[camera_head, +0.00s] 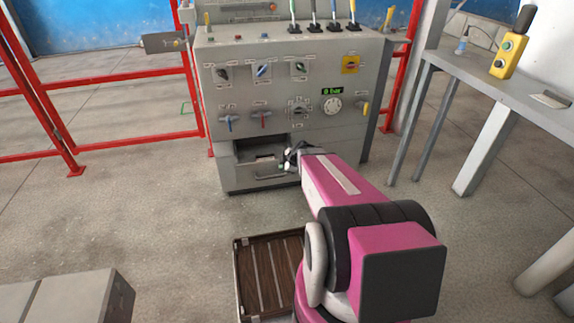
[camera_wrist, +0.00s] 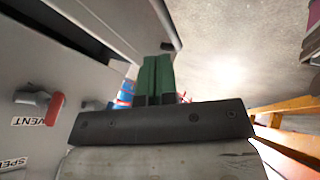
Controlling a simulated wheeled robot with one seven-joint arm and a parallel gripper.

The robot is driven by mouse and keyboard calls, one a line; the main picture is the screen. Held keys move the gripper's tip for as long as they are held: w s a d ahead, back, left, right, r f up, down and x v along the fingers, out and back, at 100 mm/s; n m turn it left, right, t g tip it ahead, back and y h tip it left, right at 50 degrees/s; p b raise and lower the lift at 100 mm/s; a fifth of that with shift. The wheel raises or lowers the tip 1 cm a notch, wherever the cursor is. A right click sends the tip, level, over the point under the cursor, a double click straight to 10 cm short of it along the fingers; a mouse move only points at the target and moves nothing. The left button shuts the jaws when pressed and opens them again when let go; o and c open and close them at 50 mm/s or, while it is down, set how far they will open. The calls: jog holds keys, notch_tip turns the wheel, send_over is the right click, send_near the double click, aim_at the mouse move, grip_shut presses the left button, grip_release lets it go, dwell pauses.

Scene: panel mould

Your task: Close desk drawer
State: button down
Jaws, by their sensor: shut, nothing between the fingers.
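The desk drawer (camera_head: 265,171) is pulled part way out of the low front of the grey control desk (camera_head: 280,92). Its dark inside shows behind its front. My gripper (camera_head: 284,162) is at the drawer's right side, close to its front. In the wrist view the drawer (camera_wrist: 105,22) juts out from the desk face at the upper left. My gripper (camera_wrist: 158,62) shows green fingers, shut together and empty, with their tips by the drawer front's edge. I cannot tell whether they touch it.
A red-handled valve (camera_wrist: 55,108) sticks out of the desk face near my gripper. A slatted brown pallet (camera_head: 268,270) lies on the floor in front. A grey table (camera_head: 510,85) with a yellow control box (camera_head: 509,55) stands at the right. Red fencing (camera_head: 120,140) is at the left.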

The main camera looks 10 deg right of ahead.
aim_at(273, 168)
jog(key=w+f, duration=0.1)
jog(key=w, duration=0.1)
jog(key=w+a+f, duration=0.1)
jog(key=w, duration=0.1)
jog(key=w+f, duration=0.1)
jog(key=w, duration=0.1)
jog(key=shift+a+f, duration=0.25)
jog(key=shift+a, duration=0.05)
jog(key=w, duration=1.7)
jog(key=shift+w, duration=0.4)
jog(key=shift+s, duration=0.15)
